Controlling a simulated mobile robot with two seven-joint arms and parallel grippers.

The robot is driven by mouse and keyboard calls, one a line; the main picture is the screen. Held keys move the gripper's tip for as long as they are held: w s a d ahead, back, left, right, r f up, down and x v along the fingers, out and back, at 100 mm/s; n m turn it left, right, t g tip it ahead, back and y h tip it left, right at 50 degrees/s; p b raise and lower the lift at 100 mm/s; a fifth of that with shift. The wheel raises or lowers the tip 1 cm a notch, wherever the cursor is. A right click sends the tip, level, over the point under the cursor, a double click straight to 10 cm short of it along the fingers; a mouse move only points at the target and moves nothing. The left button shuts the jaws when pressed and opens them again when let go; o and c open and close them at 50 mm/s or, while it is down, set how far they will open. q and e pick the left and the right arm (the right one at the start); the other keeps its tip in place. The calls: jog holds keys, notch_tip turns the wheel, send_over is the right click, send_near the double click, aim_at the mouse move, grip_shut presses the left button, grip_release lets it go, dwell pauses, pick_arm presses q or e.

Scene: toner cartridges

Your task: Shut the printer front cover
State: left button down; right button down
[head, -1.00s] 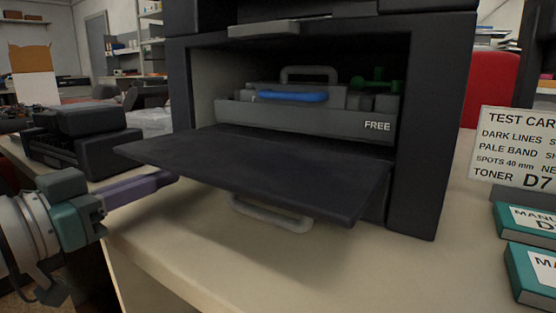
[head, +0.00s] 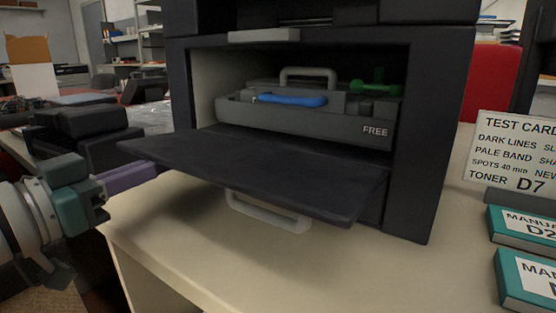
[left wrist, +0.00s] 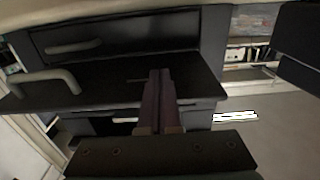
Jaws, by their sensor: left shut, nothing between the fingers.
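The printer front cover (head: 265,175) is a dark flat panel, folded down and jutting out from the open bay. Its pale handle (head: 268,212) hangs under the front edge. In the left wrist view the cover (left wrist: 110,92) fills the middle, with the handle (left wrist: 45,82) at left. My left gripper (head: 148,174), with purple fingers, is shut and empty close to the cover's left edge in the head view. In the left wrist view its fingertips (left wrist: 160,74) overlap the cover; I cannot tell whether they touch. My right gripper is not in view.
The printer (head: 415,140) holds a grey cartridge with a blue handle (head: 292,99) and "FREE" marking in its bay. A black device (head: 85,135) stands at left. A test card (head: 515,150) and teal manual boxes (head: 525,225) are at right. Table before the cover is clear.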

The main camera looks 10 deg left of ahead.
aim_at(157, 149)
pick_arm(q)
jog(key=shift+w+d+r+p, duration=0.1)
jog(key=shift+w+r+p, duration=0.1)
jog(key=shift+r+p, duration=1.05)
jog(key=shift+r, duration=0.15)
jog(key=shift+w+r+p, duration=0.1)
jog(key=shift+r+p, duration=0.2)
jog(key=shift+r, duration=0.1)
jog(key=shift+w+d+r+p, duration=0.2)
jog(key=shift+w+r+p, duration=0.2)
jog(key=shift+r+p, duration=0.35)
jog(key=shift+w+r, duration=0.1)
